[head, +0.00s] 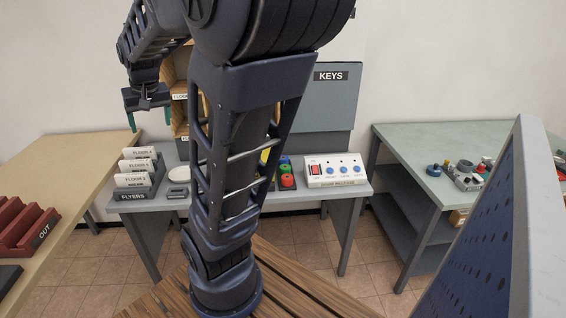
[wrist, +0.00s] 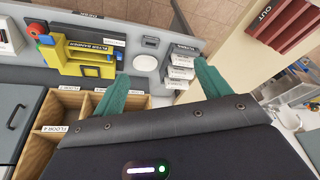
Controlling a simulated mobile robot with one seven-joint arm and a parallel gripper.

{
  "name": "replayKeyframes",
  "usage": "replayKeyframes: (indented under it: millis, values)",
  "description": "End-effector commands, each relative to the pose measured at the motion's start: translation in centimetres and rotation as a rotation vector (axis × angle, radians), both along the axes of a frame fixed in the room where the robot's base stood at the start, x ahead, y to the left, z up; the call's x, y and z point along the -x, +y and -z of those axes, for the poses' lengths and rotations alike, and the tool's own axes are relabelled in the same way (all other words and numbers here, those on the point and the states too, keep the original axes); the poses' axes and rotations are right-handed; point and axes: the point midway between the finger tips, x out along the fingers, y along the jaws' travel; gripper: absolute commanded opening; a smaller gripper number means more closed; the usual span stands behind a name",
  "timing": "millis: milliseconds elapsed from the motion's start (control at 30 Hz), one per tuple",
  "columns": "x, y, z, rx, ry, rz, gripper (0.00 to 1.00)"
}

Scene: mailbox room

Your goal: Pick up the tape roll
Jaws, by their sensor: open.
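My gripper (head: 163,112) is open, with its green fingers spread apart, high over the left part of the grey desk. It also shows in the wrist view (wrist: 161,70), with nothing between the fingers. I cannot tell for sure which thing is the tape roll. A white round thing (head: 180,173) lies on the desk and also shows in the wrist view (wrist: 145,62), beyond the fingertips. Small red and green round pieces (head: 287,181) stand right of my arm, and a red round piece (wrist: 37,30) shows beside the yellow flyer bander (wrist: 85,65). My arm hides the desk's middle.
A flyers rack (head: 133,180) stands at the desk's left, and a white button box (head: 335,171) at its right. Red trays (head: 25,228) sit on the left table. The right table (head: 410,145) holds small mixed objects.

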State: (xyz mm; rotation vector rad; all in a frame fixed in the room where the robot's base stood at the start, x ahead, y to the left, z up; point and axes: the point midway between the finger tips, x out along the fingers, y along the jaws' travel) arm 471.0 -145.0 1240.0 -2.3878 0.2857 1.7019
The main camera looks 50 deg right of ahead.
Motion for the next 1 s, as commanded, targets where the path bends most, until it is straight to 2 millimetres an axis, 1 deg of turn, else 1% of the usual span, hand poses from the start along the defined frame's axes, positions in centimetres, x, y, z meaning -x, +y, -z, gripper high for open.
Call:
replayKeyframes:
  millis: [33, 167, 200, 367, 467, 500, 667, 800, 867, 1000]
  values:
    - [-1.2, -1.3, 0.1, -0.008, 0.012, 0.037, 0.76]
    - [-3.9, -4.5, 0.4, -0.026, 0.032, 0.127, 0.76]
    - [-4.7, -5.5, 0.6, -0.031, 0.037, 0.154, 0.76]
    - [-7.6, -10.1, 1.5, -0.053, 0.061, 0.266, 0.76]
    - [-9.2, -13.2, 2.4, -0.067, 0.076, 0.334, 0.76]
    - [-9.7, -14.5, 2.8, -0.073, 0.082, 0.363, 0.76]
    - [-11.6, -20.0, 4.8, -0.095, 0.103, 0.474, 0.76]
    - [-12.7, -25.1, 6.9, -0.114, 0.123, 0.572, 0.76]
    - [-13.0, -27.3, 7.9, -0.122, 0.131, 0.616, 0.76]
    - [-13.2, -32.7, 10.7, -0.141, 0.149, 0.712, 0.76]
